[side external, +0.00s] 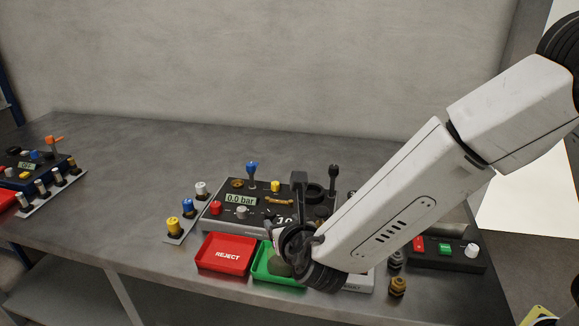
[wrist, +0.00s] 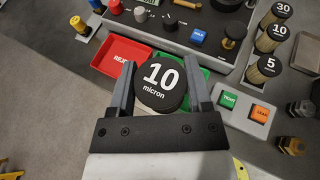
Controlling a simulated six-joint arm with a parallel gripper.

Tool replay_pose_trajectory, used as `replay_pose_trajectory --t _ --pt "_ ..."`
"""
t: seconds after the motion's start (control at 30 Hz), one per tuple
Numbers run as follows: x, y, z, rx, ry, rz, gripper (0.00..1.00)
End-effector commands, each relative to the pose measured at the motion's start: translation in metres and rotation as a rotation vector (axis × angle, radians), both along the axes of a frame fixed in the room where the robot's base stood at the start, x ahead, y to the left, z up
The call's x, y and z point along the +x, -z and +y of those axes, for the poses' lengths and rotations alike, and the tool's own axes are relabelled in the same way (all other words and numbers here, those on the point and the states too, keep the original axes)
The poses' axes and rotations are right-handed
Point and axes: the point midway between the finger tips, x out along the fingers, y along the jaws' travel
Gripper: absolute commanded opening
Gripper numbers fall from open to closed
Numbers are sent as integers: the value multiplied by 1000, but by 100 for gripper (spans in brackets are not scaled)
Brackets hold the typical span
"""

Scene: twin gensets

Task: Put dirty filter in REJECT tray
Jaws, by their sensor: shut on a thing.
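My gripper (wrist: 160,66) is shut on a filter (wrist: 161,86) with a round black cap marked "10 micron". The cap faces the wrist camera, so the filter's body is mostly hidden there and I cannot tell how dirty it is. In the side view a dark olive part of the filter (side external: 279,265) shows below my gripper, over the green tray. The red REJECT tray (side external: 226,254) lies just left of the green tray and looks empty. In the wrist view the REJECT tray (wrist: 121,56) is left of the held filter, partly behind a finger.
The green tray (side external: 261,262) adjoins the REJECT tray. A grey genset panel (side external: 215,222) with knobs and a gauge stands behind both. Capped filters marked 30, 10 and 5 (wrist: 269,66) stand at right. Bare bench (side external: 130,215) lies to the left.

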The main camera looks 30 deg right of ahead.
Motion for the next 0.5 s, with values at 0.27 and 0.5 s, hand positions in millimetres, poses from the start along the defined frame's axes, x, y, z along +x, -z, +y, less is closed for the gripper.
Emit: replay_pose_trajectory --t 0.27,0.5 --pt "29 14 11 -1 1 0 4" --pt "61 30 23 0 0 1 4"
